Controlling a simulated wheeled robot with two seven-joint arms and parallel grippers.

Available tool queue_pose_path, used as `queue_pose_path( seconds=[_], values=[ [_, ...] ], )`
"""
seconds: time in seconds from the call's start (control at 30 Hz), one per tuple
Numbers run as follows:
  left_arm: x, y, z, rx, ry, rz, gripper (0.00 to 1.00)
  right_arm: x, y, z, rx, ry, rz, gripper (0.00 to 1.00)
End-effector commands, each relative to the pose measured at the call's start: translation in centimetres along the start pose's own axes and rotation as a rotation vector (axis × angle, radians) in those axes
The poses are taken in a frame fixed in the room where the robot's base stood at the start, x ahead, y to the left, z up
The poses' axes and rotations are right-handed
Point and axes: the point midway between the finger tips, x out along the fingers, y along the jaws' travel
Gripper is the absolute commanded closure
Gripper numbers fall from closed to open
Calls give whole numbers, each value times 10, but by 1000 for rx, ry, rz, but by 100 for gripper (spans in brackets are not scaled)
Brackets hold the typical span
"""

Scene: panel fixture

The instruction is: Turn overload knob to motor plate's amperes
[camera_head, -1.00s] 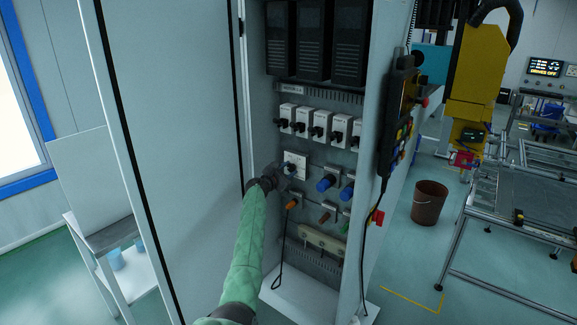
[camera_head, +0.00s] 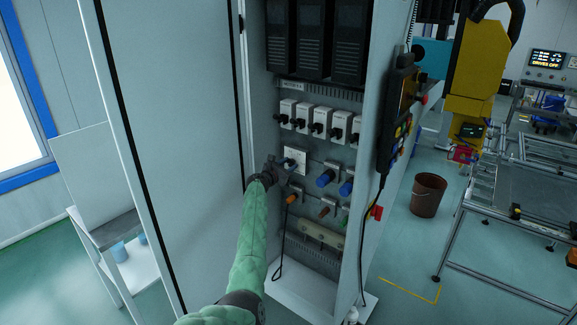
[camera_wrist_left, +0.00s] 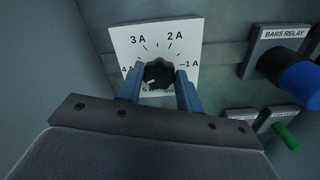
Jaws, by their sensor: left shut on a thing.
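The overload knob (camera_wrist_left: 159,74) is black and round, on a white dial plate (camera_wrist_left: 183,22) with ampere marks. In the left wrist view 1 A, 2 A, 3 A and 4 A are readable; the lower marks are partly hidden. A pale pointer line on the knob seems to face the lower left. My left gripper (camera_wrist_left: 159,88) has one finger on each side of the knob and is shut on it. In the head view the gripper (camera_head: 283,168) is at the dial plate (camera_head: 297,156). A small plate (camera_head: 293,85) above the breakers seems to carry motor lettering, too small to read surely.
Blue knobs (camera_head: 325,178) sit right of the dial, with an orange knob (camera_head: 292,198) below. White breakers (camera_head: 320,121) line the row above. The open cabinet door (camera_head: 175,140) stands left of my arm. A pendant (camera_head: 397,110) hangs on the cabinet's right side.

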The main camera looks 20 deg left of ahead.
Motion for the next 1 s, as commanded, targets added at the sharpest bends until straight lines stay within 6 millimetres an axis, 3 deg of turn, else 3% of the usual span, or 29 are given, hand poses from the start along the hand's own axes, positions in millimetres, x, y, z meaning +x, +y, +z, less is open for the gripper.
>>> queue_pose_path(
  seconds=[0.07, 0.1, 0.2, 0.57, 0.77, 1.0],
  values=[
    [-1, -1, -4, -1, 4, -1, 87, 0, 1, 0, 0, 0, 1, 64],
    [-1, -1, -4, -1, 4, -1, 61, 0, 1, 0, 0, 0, 1, 64],
    [-1, -1, -4, -1, 3, -1, 43, 0, 1, 0, 0, 0, 1, 64],
    [-4, -1, -3, 1, 2, -1, 43, 1, 1, -1, 0, 1, 1, 64],
    [-24, -1, -5, 2, 2, 0, 43, 3, 0, -11, 0, 4, 0, 64],
    [-58, -1, -6, 2, 3, 0, 43, -1, -1, -40, 0, 26, 0, 64]
  ],
)
